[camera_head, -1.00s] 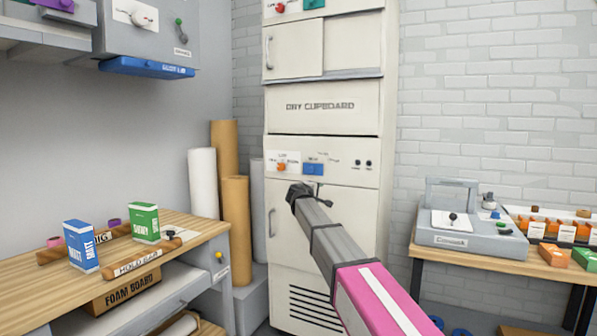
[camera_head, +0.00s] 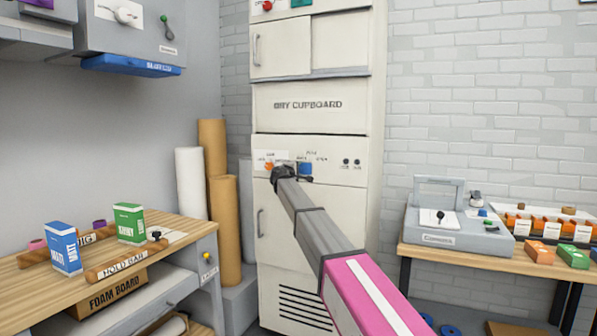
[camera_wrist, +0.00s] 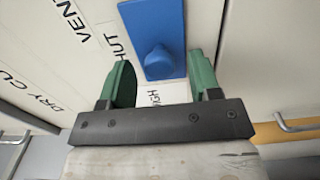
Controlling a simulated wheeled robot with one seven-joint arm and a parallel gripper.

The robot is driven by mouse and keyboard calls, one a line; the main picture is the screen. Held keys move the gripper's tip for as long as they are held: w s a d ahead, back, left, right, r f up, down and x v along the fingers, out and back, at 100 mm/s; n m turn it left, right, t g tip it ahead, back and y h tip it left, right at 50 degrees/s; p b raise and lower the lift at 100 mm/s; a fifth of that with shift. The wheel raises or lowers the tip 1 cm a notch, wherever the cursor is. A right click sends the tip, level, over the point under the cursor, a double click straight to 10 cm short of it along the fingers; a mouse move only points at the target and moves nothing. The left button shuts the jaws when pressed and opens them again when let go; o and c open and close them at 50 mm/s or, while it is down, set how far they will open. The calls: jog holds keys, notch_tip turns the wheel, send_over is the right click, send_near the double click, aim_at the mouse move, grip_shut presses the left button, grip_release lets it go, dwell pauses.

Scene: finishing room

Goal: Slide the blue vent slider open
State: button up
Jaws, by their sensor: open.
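The blue vent slider (camera_head: 305,168) is on the control strip of the cream dry cupboard (camera_head: 300,122), beside an orange control (camera_head: 269,166). In the wrist view the slider (camera_wrist: 157,25) is a blue plate with a round blue knob (camera_wrist: 158,62). Labels reading "VEN", "HUT" and "IGH" show around it, partly cut off or covered. My gripper (camera_wrist: 157,85) is open, with one green finger left of the knob and one right of it. The knob sits between the fingers with gaps on both sides. In the head view my gripper (camera_head: 287,174) is just at the strip, its fingers hardly visible.
The cupboard's lower door has a handle (camera_head: 260,223) below left of my arm. A wooden bench (camera_head: 180,238) with boxes stands at left, paper rolls (camera_head: 212,150) behind it. A table (camera_head: 430,250) with a grey machine (camera_head: 460,232) is at right.

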aim_at(323, 170)
jog(key=shift+x, duration=0.95)
grip_shut()
jog(key=s+d, duration=0.1)
jog(key=d, duration=0.2)
jog(key=s+d, duration=0.1)
jog(key=d, duration=0.2)
jog(key=s+d, duration=0.1)
jog(key=d, duration=0.2)
jog(key=shift+s+d, duration=0.35)
jog(key=shift+d, duration=0.05)
grip_release()
jog(key=shift+d, duration=0.1)
